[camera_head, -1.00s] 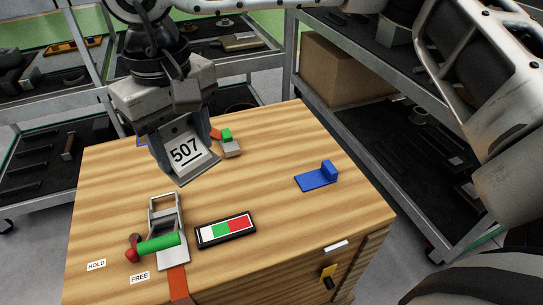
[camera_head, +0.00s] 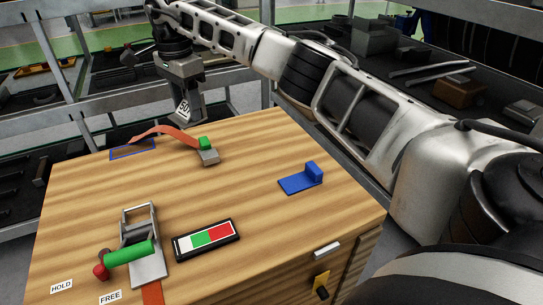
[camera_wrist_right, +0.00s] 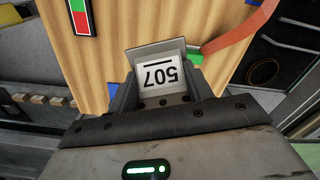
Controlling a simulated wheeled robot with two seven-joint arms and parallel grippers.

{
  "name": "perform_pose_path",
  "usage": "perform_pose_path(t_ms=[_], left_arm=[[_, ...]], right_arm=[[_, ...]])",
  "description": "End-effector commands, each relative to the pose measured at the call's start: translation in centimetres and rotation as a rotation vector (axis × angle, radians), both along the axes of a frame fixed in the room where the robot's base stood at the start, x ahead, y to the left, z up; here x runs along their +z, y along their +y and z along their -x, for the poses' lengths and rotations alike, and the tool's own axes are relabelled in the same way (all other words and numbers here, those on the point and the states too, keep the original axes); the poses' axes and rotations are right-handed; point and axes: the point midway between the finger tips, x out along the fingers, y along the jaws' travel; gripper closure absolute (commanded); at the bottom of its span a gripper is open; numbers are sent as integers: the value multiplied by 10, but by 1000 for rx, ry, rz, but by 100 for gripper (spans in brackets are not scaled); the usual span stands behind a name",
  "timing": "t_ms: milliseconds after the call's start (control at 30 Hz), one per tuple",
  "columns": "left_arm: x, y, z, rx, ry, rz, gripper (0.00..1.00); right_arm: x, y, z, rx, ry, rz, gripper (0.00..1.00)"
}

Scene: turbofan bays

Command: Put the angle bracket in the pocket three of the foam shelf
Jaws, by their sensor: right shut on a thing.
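My right gripper (camera_head: 183,92) is past the far edge of the wooden bench, at the end of the arm coming in from the right. It is shut on a grey metal piece with a white "507" label (camera_head: 183,109), which I take for the angle bracket. The wrist view shows this bracket (camera_wrist_right: 159,76) between the two fingers (camera_wrist_right: 163,95), its plate sticking out ahead. Black shelf surfaces with dark parts stand behind the bench (camera_head: 118,80); I cannot tell which is the foam shelf or pocket three. My left gripper is not in view.
The wooden bench (camera_head: 240,160) carries a toggle clamp with green handle (camera_head: 130,252), a red-green-white indicator (camera_head: 206,240), a blue L-shaped piece (camera_head: 301,181) and an orange strap with grey-green end (camera_head: 170,131). Metal racks stand behind and at right. The bench's middle is clear.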

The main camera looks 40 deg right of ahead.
Motion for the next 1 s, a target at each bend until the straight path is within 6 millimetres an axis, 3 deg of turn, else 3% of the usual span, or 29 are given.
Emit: perform_pose_path(t_ms=[33,100,200,367,767,1000], left_arm=[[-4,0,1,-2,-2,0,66],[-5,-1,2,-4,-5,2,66],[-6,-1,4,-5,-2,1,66],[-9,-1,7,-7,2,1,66],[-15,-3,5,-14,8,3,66],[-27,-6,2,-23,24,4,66]], right_arm=[[-16,-17,0,-97,2,-2,91],[-29,-34,1,-206,0,-1,91],[-40,-50,3,-306,-3,-1,91],[-50,-60,14,-356,-4,-1,91],[-87,-79,96,-353,-2,5,91],[-128,-86,128,-353,-2,2,91]])
